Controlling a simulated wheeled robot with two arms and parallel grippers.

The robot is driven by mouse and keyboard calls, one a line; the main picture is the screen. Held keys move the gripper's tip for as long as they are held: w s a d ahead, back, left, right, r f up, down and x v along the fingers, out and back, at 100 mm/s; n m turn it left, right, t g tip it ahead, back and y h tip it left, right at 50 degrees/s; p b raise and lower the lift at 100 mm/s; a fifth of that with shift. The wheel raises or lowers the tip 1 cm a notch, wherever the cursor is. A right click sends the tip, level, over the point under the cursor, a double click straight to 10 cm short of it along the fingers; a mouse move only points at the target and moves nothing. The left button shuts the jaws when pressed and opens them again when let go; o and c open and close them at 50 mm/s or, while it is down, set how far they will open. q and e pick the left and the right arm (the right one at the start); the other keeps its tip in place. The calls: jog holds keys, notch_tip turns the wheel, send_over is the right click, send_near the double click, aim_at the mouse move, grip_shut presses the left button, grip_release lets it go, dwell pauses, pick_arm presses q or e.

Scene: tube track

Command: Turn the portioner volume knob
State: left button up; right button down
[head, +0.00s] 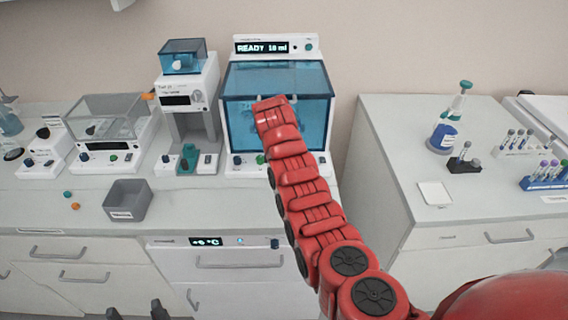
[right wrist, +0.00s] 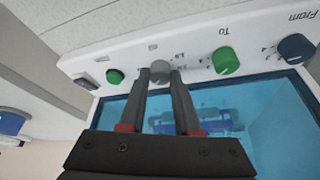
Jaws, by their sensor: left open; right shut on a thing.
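The portioner (head: 240,143) is a white machine with a blue clear front and a display reading "READY 10 ml", in the head view. In the right wrist view, its panel appears upside down. My right gripper (right wrist: 160,78) is shut on a small grey knob (right wrist: 160,68) with scale marks beside it, one finger on each side. I take this to be the volume knob; its label is not readable. My right arm hides this gripper in the head view. My left gripper (head: 137,313) is open and empty at the bottom edge, away from the machine.
Beside the held knob are a green button (right wrist: 115,76), a green "To" knob (right wrist: 226,61) and a dark blue "From" knob (right wrist: 297,47). A grey bin (head: 128,200) and other lab devices stand left. A counter with tube racks (head: 545,176) is right.

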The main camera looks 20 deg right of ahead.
jog(key=shift+m+b, duration=0.3)
jog(key=shift+b, duration=0.05)
jog(key=c, duration=0.6)
grip_release()
jog(key=v, duration=1.7)
jog(key=shift+r+b, duration=0.2)
jog(key=shift+b, duration=0.2)
